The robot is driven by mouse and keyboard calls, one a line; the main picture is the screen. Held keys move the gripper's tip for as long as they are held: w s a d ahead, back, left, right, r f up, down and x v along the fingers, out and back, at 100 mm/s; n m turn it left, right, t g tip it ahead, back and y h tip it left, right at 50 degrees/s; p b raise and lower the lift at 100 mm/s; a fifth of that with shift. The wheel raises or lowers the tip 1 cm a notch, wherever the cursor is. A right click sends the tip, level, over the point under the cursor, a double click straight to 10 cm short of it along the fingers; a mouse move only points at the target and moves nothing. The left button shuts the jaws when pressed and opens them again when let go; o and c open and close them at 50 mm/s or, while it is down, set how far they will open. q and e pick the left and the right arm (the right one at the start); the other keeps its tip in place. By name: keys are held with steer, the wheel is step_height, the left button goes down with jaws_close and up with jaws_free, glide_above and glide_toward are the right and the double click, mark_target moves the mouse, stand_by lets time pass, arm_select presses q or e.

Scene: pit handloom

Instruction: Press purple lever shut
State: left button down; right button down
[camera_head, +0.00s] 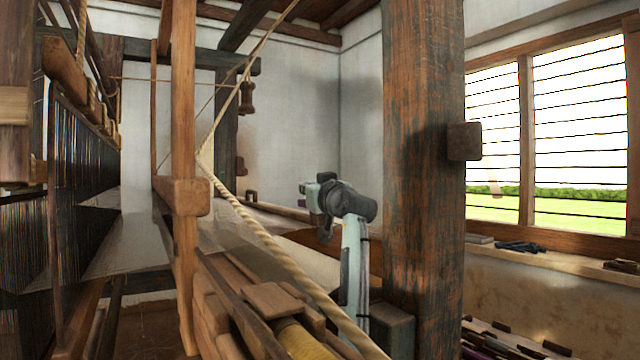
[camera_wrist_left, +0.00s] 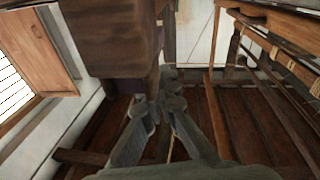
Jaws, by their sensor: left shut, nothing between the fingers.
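My left gripper (camera_wrist_left: 163,98) shows in the wrist view with its grey fingers closed together and nothing between them. In the head view my left gripper (camera_head: 326,230) is small and dark below the wrist, and its fingertips are hard to make out. A purple part, which looks like the purple lever (camera_wrist_left: 158,42), shows in the wrist view beside a large brown wooden block. It is just beyond my fingertips and mostly hidden by the block. I cannot tell whether the fingers touch it. In the head view I cannot make out the lever clearly. My right gripper is not in view.
A thick wooden post (camera_head: 425,150) stands just right of my left arm. A slanting rope (camera_head: 265,235) crosses in front. Loom frame and dark threads (camera_head: 85,180) fill the left side.

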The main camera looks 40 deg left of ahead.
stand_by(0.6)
arm_select(q)
steer(key=v, duration=1.2)
